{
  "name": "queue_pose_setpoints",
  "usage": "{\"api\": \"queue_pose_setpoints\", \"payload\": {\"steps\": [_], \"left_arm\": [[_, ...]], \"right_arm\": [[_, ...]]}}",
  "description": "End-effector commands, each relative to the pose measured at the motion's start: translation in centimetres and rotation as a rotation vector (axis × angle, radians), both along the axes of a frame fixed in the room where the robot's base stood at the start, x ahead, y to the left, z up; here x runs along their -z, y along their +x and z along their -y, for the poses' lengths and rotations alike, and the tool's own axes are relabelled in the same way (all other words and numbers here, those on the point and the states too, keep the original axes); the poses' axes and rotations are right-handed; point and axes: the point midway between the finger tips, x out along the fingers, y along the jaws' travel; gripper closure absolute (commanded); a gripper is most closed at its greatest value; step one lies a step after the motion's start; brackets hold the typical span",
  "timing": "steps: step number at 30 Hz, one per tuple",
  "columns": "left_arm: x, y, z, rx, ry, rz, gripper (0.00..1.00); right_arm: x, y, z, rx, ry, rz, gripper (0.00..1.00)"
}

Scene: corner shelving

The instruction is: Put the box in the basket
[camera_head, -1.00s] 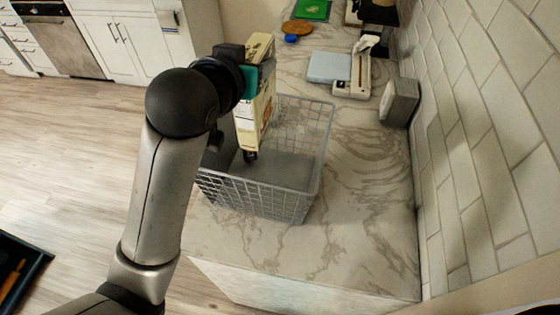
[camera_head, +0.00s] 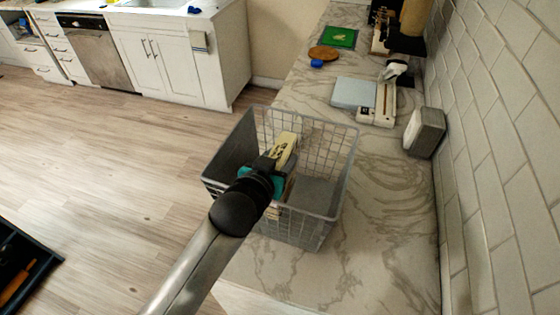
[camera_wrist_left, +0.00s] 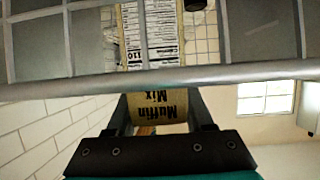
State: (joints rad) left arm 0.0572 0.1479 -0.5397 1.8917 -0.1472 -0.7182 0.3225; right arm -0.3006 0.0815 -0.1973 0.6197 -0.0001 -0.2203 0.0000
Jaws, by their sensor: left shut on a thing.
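The box (camera_head: 285,149), cream with dark print, is in my left gripper (camera_head: 272,168), within the outline of the grey wire basket (camera_head: 344,178). Most of the box is hidden behind my gripper and wrist. In the left wrist view the fingers (camera_wrist_left: 160,112) close on the box's end, which reads "Muffin Mix" (camera_wrist_left: 157,100). There the basket's rim (camera_wrist_left: 230,75) crosses in front of the box, and a printed side shows beyond it. I cannot tell whether the box touches the basket floor. My right gripper is not in view.
The basket stands on a marble counter (camera_head: 385,215) with a tiled wall on the right. A grey block (camera_head: 424,132), a white device (camera_head: 376,103), a round wooden board (camera_head: 323,53) and a green board (camera_head: 341,37) lie farther back. Floor is open on the left.

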Motion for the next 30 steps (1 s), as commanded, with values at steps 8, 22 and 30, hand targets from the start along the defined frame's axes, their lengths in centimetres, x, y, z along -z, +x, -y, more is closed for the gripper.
{"api": "queue_pose_setpoints", "payload": {"steps": [8,22,30], "left_arm": [[0.6,0.0,0.0,0.001,-0.001,0.005,1.00],[1.8,0.0,0.0,0.001,-0.002,0.005,1.00],[1.9,0.0,0.0,0.000,0.000,0.002,0.31]], "right_arm": [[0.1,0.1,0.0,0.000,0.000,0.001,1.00],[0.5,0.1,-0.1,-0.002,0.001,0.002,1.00],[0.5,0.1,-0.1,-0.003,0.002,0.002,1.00]]}}
